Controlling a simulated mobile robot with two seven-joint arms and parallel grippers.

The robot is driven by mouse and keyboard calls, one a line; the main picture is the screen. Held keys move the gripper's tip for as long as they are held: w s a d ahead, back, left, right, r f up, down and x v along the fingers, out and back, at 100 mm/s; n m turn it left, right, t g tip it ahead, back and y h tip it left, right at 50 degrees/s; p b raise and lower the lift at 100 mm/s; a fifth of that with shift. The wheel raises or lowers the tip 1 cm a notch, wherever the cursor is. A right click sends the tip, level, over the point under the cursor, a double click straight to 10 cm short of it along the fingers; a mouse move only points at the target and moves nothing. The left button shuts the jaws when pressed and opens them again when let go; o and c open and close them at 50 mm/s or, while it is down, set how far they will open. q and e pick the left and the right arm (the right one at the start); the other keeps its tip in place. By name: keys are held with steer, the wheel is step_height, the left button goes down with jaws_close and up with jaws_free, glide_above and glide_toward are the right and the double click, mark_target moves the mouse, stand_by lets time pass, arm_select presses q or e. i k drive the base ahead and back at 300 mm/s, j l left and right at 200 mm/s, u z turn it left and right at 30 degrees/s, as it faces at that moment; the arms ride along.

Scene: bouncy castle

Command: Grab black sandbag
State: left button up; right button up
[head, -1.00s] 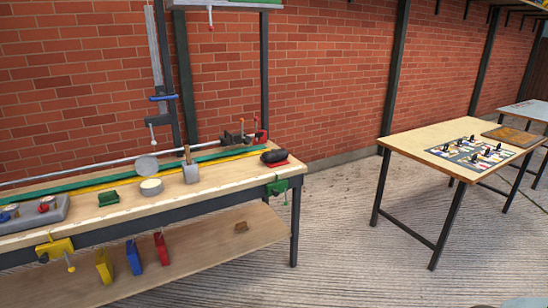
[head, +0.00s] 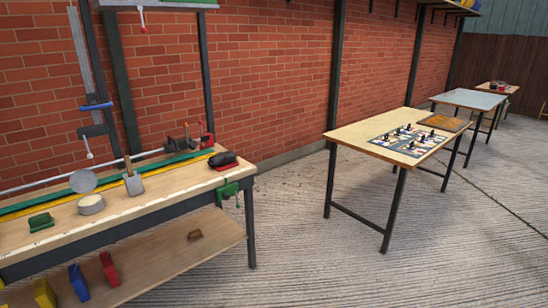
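A small black cylindrical bag (head: 222,159), which looks like the black sandbag, lies on a red base at the right end of the wooden workbench (head: 150,200). A red clamp and a dark metal tool (head: 190,140) stand just behind it.
A green clamp (head: 228,191) hangs at the bench's right end. The lower shelf (head: 170,260) holds coloured blocks. A table with a game board (head: 411,140) stands to the right, with more tables (head: 468,98) behind. The paved floor (head: 300,240) between is clear.

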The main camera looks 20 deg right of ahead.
mark_target(221, 159)
steer(key=i+j+z, duration=0.1)
steer(key=z, duration=0.25)
steer(key=i+j+z, duration=0.2)
steer(key=z, duration=0.15)
steer(key=i+j+z, duration=0.15)
steer(key=z, duration=0.2)
steer(key=i+j+z, duration=0.15)
steer(key=j, duration=0.15)
steer(key=i+j+z, duration=0.1)
steer(key=j, duration=0.2)
steer(key=i+j+z, duration=0.15)
steer(key=j, duration=0.15)
steer(key=i+j, duration=0.1)
steer(key=j, duration=0.3)
steer(key=i+j, duration=0.1)
steer(key=j, duration=0.3)
steer(key=i+j+z, duration=0.1)
steer(key=j, duration=0.3)
steer(key=i+j, duration=0.1)
steer(key=j, duration=0.3)
